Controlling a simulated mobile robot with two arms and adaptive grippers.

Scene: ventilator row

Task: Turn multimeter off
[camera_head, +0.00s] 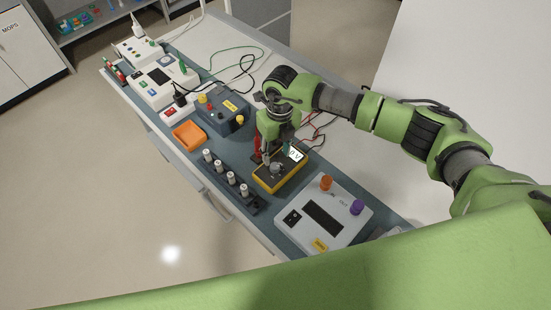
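The multimeter (268,184) is a yellow-edged box with a dark face. It lies on the grey-blue mat of the bench, in the middle of the view. Its small display (295,154) is lit white with dark characters. A round grey dial (275,167) shows on its face. My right gripper (267,158) points down over the multimeter, its tips close to the dial. I cannot tell whether they touch it, or whether the fingers are open or shut. The arm hides the multimeter's far side. My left gripper is not in view.
A white box with orange and purple knobs (324,218) stands close on the right. A dark rack of several white-topped posts (227,181) and an orange tray (188,136) lie to the left. A dark grey box (226,112) stands behind. Red and black leads (318,127) run behind the gripper.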

